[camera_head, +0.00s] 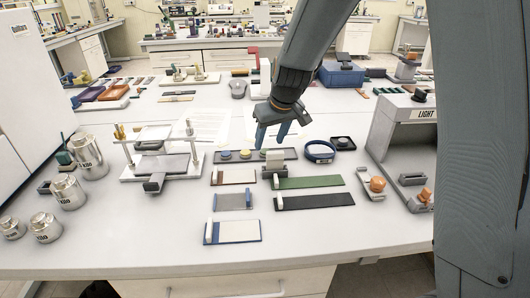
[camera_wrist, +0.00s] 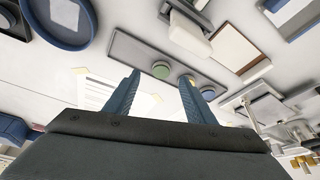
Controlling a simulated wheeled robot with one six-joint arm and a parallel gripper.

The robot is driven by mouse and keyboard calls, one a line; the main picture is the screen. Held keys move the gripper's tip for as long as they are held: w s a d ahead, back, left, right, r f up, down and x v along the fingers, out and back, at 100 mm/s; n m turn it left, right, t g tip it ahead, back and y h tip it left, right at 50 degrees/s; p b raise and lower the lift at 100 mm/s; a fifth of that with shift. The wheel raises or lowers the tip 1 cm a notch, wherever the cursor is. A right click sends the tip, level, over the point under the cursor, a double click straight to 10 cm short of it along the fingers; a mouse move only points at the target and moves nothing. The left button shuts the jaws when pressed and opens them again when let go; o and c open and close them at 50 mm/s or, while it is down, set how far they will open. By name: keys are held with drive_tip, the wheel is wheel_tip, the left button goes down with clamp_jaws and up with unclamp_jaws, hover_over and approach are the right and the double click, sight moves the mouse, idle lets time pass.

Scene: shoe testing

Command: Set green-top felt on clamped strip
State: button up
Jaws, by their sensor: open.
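My gripper (camera_head: 273,136) is open and empty above a dark tray (camera_head: 287,155) on the white bench. In the wrist view, its two blue fingers (camera_wrist: 160,90) point toward this tray. A green-topped round piece (camera_wrist: 160,70) sits on the tray, a little beyond the fingertips and apart from them. I cannot tell how that strip is clamped.
Several flat samples, including a green strip (camera_head: 310,182), lie nearer the front. A grey light booth (camera_head: 408,125) stands right; metal weights (camera_head: 69,192) stand left.

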drive_tip(key=shift+p+x, duration=0.55)
drive_tip(key=shift+x, duration=1.6)
drive_tip(key=shift+a, duration=0.1)
drive_tip(key=shift+c, duration=0.3)
drive_tip(key=c, duration=1.1)
